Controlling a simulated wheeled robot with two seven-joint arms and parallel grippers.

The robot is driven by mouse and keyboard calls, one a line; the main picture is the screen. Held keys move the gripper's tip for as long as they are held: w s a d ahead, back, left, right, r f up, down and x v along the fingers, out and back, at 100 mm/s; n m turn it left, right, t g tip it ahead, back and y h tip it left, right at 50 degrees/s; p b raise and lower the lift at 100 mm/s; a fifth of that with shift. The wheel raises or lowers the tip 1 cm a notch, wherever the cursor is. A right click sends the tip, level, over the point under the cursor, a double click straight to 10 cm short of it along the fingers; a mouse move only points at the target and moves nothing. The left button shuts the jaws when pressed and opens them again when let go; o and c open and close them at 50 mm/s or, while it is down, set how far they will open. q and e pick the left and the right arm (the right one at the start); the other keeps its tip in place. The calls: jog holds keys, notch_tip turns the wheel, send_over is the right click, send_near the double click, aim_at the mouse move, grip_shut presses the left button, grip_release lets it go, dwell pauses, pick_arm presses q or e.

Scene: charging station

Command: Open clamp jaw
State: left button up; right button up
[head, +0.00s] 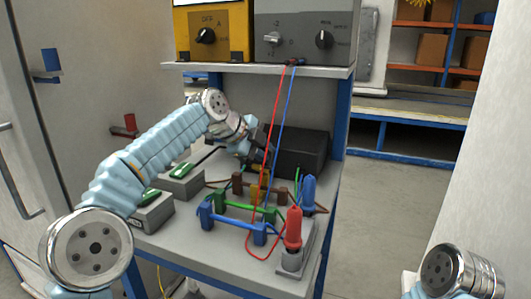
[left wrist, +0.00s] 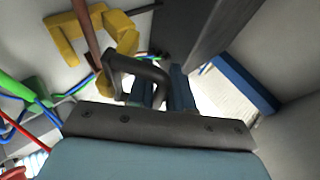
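My left gripper (head: 266,158) is low over the back of the bench shelf, in front of a black box (head: 303,152). In the left wrist view yellow pieces (left wrist: 64,38) lie at the upper left, beyond a dark bent finger part (left wrist: 138,75). I cannot tell whether the finger touches them, or how far apart the fingers are. Brown (head: 282,195), green (head: 247,207) and blue (head: 232,224) clamp-like pieces stand in front. The jaw itself cannot be clearly made out. My right gripper is out of view.
A red plug-like handle (head: 293,228) and a blue one (head: 308,190) stand upright at the shelf's right. Red and blue cables hang from the grey instrument (head: 303,32) above. Grey boxes with green tops (head: 181,178) stand on the left. Floor is free to the right.

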pick_arm(q)
jog(key=shift+o, duration=1.3)
jog(key=shift+a+r, duration=0.1)
